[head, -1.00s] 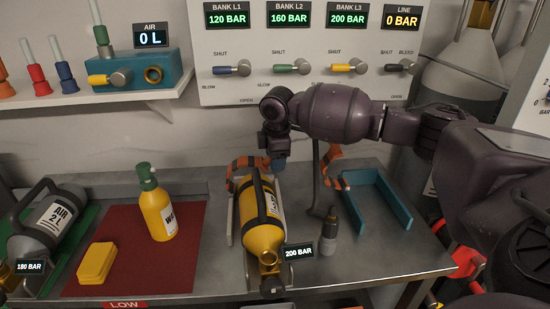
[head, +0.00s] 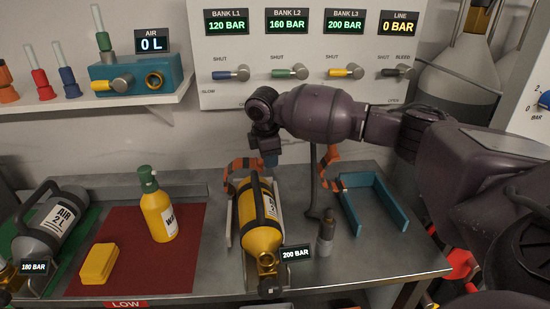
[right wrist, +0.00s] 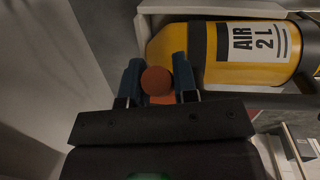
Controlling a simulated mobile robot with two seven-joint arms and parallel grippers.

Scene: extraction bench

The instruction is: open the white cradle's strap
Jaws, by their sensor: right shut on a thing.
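The white cradle (head: 230,222) holds a yellow air cylinder (head: 262,232) on the bench; its pale rim also shows in the right wrist view (right wrist: 215,9). The strap shows as an orange-and-black striped piece (head: 242,168) at the cylinder's far end, left of my gripper. A similar striped piece (head: 329,167) stands apart to the right. My right gripper (head: 270,160) is at the cylinder's far end. In the right wrist view its blue fingers are shut on the strap's orange-red round tab (right wrist: 157,80), beside the cylinder. My left gripper is not in view.
A teal cradle (head: 375,205) stands empty at right, with a small dark bottle (head: 326,235) before it. A red mat (head: 120,235) at left bears a yellow bottle (head: 158,212) and sponge (head: 99,263). A grey cylinder (head: 48,225) lies far left. The valve panel (head: 300,52) is behind.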

